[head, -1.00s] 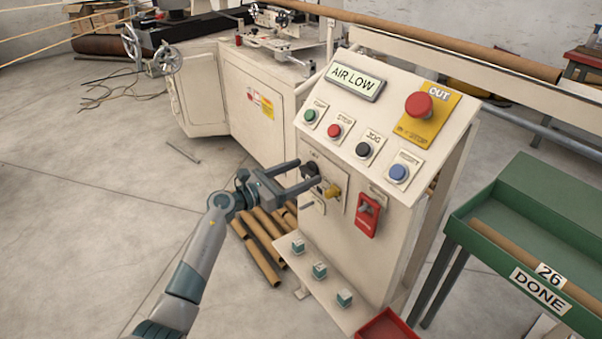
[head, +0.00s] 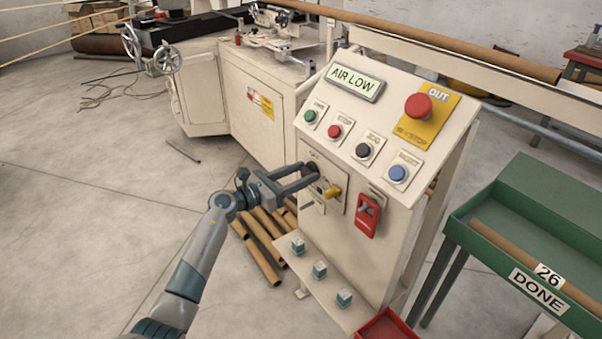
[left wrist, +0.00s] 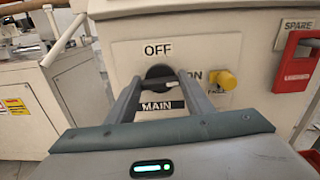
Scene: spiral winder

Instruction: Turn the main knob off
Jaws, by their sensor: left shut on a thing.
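The main knob (left wrist: 158,73) is black and round, on a pale plate with OFF above it, ON to its right and MAIN below. Its white pointer mark appears to point right, toward ON. My left gripper (left wrist: 160,82) is shut on it, with one finger on each side; the lower part of the knob is partly hidden between the fingers. In the head view my left gripper (head: 307,172) reaches the control box's front from the left, and its fingers cover most of the knob. My right gripper is not in view.
A yellow knob (left wrist: 224,80) sits close to the right of the main knob. A red switch guard (head: 367,215) is further right. Above are several push buttons, a red emergency button (head: 418,105) and an AIR LOW display (head: 355,82). A ledge with small blocks (head: 319,270) juts out below.

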